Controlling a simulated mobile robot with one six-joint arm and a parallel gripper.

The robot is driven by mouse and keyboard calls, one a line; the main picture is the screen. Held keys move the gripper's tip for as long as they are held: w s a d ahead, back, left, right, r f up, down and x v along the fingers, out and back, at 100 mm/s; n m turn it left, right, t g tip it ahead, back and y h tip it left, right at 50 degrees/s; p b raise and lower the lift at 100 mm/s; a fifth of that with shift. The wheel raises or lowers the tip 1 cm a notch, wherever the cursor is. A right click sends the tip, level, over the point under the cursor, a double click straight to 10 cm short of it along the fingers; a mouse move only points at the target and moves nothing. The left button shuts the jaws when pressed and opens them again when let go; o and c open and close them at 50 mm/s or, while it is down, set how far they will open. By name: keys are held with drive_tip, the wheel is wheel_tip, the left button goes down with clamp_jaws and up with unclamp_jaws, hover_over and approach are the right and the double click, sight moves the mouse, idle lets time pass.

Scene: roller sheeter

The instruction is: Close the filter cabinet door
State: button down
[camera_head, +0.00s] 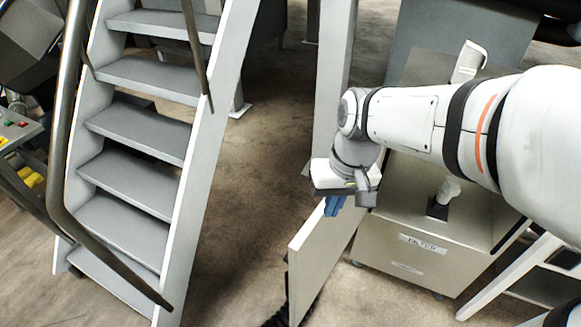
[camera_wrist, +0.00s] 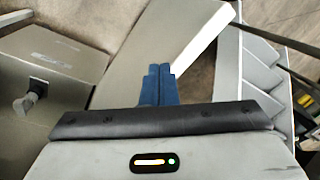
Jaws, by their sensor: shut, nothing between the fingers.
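The filter cabinet (camera_head: 455,235) is a beige box with a label on its front. Its door (camera_head: 318,258) stands open, swung out toward the stairs. In the wrist view, the door (camera_wrist: 150,45) is a pale panel with a bright edge, and the cabinet (camera_wrist: 75,65) is at the left. My gripper (camera_head: 334,206) has blue fingers pointing down beside the upper part of the door. In the wrist view, the fingers (camera_wrist: 158,84) are together and empty, overlapping the door panel. I cannot tell whether they touch it. My arm hides part of the cabinet top.
A grey metal staircase (camera_head: 135,130) with a handrail (camera_head: 62,150) stands at the left. A pale upright post (camera_head: 334,75) rises behind my gripper. Brown floor (camera_head: 255,170) is open between stairs and door. A white knob-like part (camera_head: 448,188) sits on the cabinet.

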drive_tip(key=w+a+n+g+p, duration=0.2)
drive_tip(key=w+a+p, duration=0.1)
drive_tip(key=a, duration=0.5)
drive_tip(key=w+a+f+h, duration=0.1)
drive_tip(key=w+a+f, duration=0.2)
drive_tip(key=f, duration=0.6)
drive_tip(key=w+a+f+h, duration=0.2)
drive_tip(key=w+f, duration=0.1)
drive_tip(key=f, duration=0.7)
drive_tip(key=s+d+f+p, duration=0.2)
drive_tip(key=s+f+p, duration=0.2)
drive_tip(key=f, duration=0.6)
drive_tip(key=shift+s+d+n, duration=0.4)
drive_tip(key=shift+s, duration=0.8)
